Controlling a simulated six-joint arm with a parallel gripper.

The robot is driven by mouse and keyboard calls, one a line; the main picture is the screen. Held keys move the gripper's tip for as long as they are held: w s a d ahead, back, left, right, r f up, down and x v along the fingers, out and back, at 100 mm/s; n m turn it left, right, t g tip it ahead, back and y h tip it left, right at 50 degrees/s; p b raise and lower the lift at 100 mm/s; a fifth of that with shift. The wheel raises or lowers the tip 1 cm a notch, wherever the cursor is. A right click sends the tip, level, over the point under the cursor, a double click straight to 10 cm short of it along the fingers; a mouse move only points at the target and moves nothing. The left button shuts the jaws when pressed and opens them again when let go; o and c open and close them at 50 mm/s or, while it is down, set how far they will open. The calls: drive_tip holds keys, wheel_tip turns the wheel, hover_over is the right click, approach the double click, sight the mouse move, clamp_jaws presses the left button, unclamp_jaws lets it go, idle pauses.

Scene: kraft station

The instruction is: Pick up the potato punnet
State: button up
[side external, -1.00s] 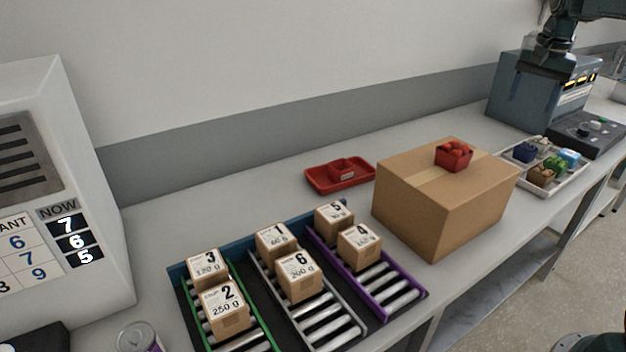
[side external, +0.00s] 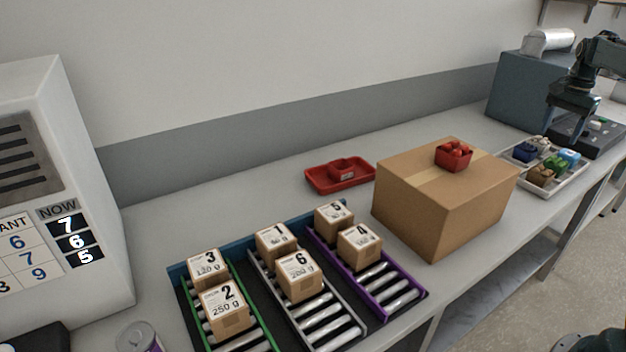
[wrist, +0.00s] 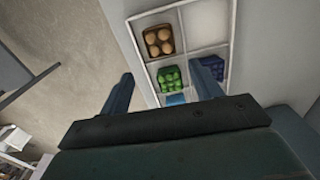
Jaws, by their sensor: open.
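The potato punnet, a brown punnet of round tan potatoes (side external: 541,176), sits in a compartment at the near end of the white divided tray (side external: 512,173). In the wrist view the potato punnet (wrist: 158,40) lies ahead of the fingertips, above the green punnet (wrist: 169,78). My gripper (side external: 571,112) hangs above the far right part of the tray, apart from the potato punnet. In the wrist view my gripper (wrist: 167,74) has its two fingers wide apart with nothing held between them.
A dark blue punnet (side external: 524,151), a light blue one (side external: 569,158) and a whitish one share the tray. A large cardboard box (side external: 440,205) with a red punnet (side external: 454,156) on top stands left of it. A blue-grey machine (side external: 525,95) stands behind.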

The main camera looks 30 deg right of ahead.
sight(543, 170)
drive_tip(key=shift+f, duration=4.25)
drive_tip(key=shift+a+f, duration=0.1)
drive_tip(key=shift+f, duration=2.5)
drive_tip(key=c, duration=0.8)
drive_tip(key=shift+r, duration=0.15)
